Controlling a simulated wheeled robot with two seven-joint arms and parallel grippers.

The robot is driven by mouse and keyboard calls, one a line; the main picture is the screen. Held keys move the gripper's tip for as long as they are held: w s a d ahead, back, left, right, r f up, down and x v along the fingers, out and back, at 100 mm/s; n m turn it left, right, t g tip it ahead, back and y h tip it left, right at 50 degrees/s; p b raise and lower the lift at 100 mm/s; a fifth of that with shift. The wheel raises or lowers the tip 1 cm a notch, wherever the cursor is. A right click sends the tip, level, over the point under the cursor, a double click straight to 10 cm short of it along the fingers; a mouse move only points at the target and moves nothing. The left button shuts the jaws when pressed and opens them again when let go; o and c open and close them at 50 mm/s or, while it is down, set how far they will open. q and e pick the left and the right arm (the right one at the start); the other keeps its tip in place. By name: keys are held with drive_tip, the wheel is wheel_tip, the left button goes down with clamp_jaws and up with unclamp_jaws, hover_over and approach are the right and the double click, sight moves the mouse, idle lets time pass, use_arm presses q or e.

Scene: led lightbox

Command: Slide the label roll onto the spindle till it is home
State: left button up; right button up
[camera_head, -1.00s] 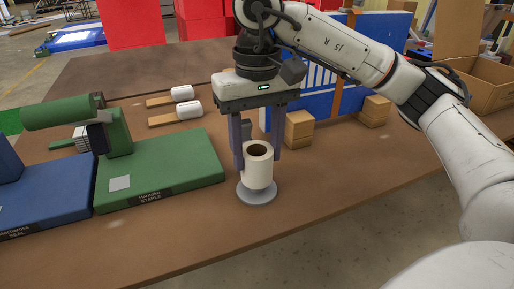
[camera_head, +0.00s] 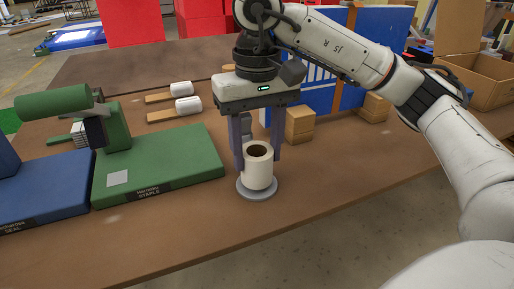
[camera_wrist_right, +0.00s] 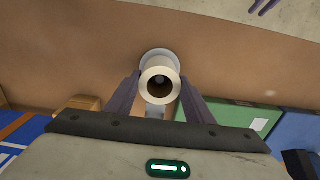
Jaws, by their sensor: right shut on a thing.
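The label roll (camera_head: 258,172) is a cream hollow cylinder, upright, with its dark bore facing up. My right gripper (camera_head: 259,158) points down and is shut on the roll, one finger on each side. The spindle's round grey base (camera_head: 257,194) lies on the table directly under the roll, and its rim shows around the roll's lower end. In the right wrist view the roll (camera_wrist_right: 160,92) is between the fingers, with the grey base (camera_wrist_right: 158,54) beyond it. A small grey shape, possibly the spindle's post, shows faintly inside the bore. My left gripper is not in view.
A green stapling machine (camera_head: 165,168) and a blue sealing machine (camera_head: 48,192) stand to the left. Two white-headed wooden-handled tools (camera_head: 182,97) lie behind. Wooden blocks (camera_head: 300,126) and a blue panel (camera_head: 318,98) stand behind the gripper. The table's front is clear.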

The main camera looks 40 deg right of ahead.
drive_tip(key=shift+f+b, duration=0.4)
drive_tip(key=shift+f, duration=0.15)
drive_tip(key=o, duration=1.3)
